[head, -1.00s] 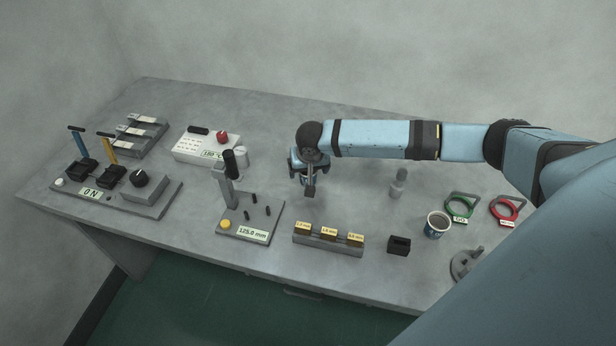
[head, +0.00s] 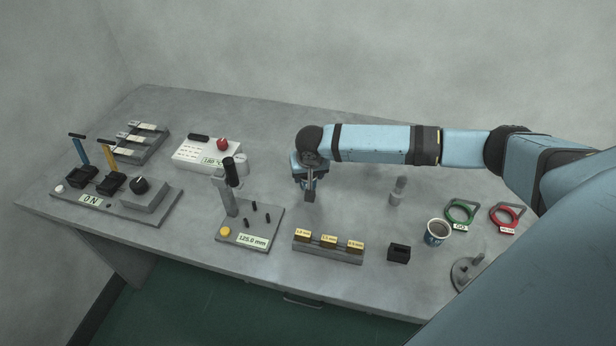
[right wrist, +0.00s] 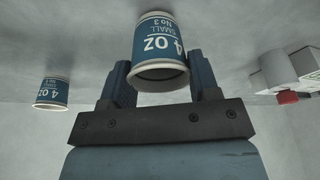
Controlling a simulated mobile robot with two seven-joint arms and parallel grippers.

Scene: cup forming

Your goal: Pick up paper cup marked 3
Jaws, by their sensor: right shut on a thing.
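The paper cup marked 3 (right wrist: 158,45), blue and white with "4 OZ SMALL No 3", appears upside down between the two fingers of my right gripper (right wrist: 160,82) in the right wrist view. The fingers are shut on its sides. In the head view my right gripper (head: 309,190) points down over the middle of the table, and the cup is mostly hidden behind it. A second blue and white cup (right wrist: 50,93) stands apart at the left of the wrist view; its number is too small to read surely. My left gripper is not in view.
A white box with a red knob (head: 222,144) and a lever stand (head: 250,222) are left of the gripper. A block of yellow-labelled pieces (head: 328,247) lies in front.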

